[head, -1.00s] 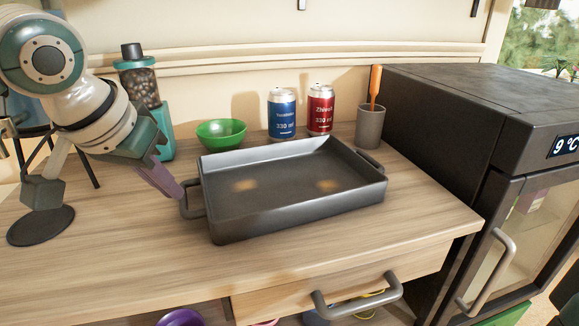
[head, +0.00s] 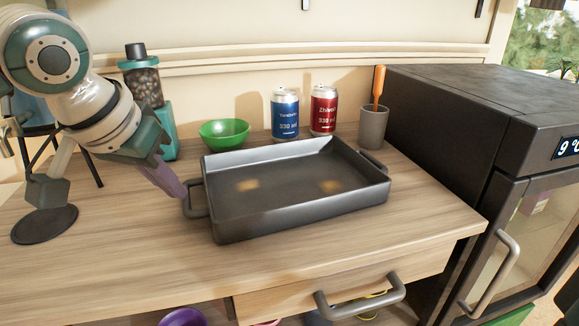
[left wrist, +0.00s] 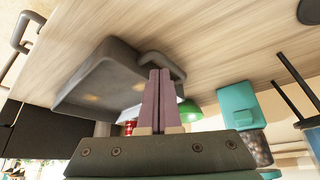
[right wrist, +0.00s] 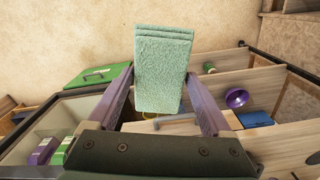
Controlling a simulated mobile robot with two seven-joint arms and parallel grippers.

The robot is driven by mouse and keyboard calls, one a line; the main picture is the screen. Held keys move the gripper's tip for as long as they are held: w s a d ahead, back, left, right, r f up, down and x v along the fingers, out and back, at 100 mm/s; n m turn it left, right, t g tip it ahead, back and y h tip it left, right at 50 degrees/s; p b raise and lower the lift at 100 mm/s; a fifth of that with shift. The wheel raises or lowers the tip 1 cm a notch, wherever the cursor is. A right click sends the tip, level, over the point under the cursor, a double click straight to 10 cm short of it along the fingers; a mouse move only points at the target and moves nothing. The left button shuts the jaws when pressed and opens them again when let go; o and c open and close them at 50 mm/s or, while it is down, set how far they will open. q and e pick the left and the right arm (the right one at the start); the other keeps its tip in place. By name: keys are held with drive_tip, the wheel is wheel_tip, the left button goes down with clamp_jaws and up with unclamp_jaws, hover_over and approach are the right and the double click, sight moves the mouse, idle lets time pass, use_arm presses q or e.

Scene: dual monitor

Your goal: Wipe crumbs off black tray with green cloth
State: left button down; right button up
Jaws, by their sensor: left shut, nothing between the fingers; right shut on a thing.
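The black tray (head: 290,205) sits on the wooden counter, with two small tan crumb patches (head: 247,185) (head: 330,186) on its floor. It also shows in the left wrist view (left wrist: 110,75). My left gripper (head: 182,193) is shut and empty at the tray's left handle (head: 195,200); whether it touches the handle I cannot tell. In the left wrist view its fingers (left wrist: 160,75) are together. The green cloth (right wrist: 162,65), folded, is in my right gripper (right wrist: 160,100), shut on it. The right gripper is out of the head view.
Behind the tray stand a green bowl (head: 224,132), a blue can (head: 285,114), a red can (head: 323,110) and a grey cup (head: 373,128) with an orange-handled tool. A coffee grinder (head: 150,95) is at back left. A black fridge (head: 450,110) bounds the right. The front counter is clear.

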use_arm(q)
drive_tip(key=shift+f+b, duration=0.55)
drive_tip(key=shift+f, duration=0.75)
use_arm(e)
drive_tip(key=shift+f, duration=0.5)
